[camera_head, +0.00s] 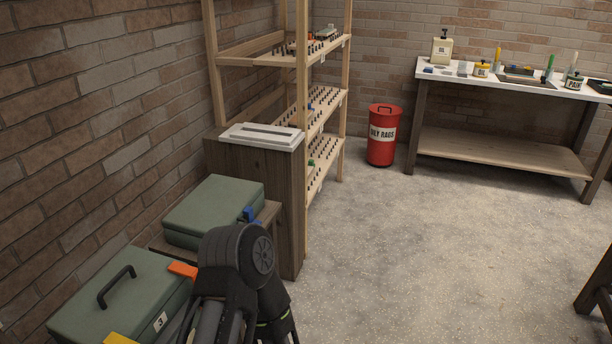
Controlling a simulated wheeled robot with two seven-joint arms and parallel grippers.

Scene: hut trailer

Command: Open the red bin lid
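The red bin (382,142) stands on the floor by the back wall, between the wooden shelf rack and the workbench. It has a white label reading "OILY RAGS", of which the first letter is hard to make out. Its red lid (385,109) sits on top with a dark handle and looks closed. A black arm part of mine is in the lower left foreground, far from the bin. Neither gripper's fingers can be made out.
A workbench (507,80) with bottles and jars stands right of the bin. A wooden shelf rack (303,90) and a dark wood cabinet (283,200) are on its left. Green cases (212,205) lie at lower left. The concrete floor (430,260) toward the bin is clear.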

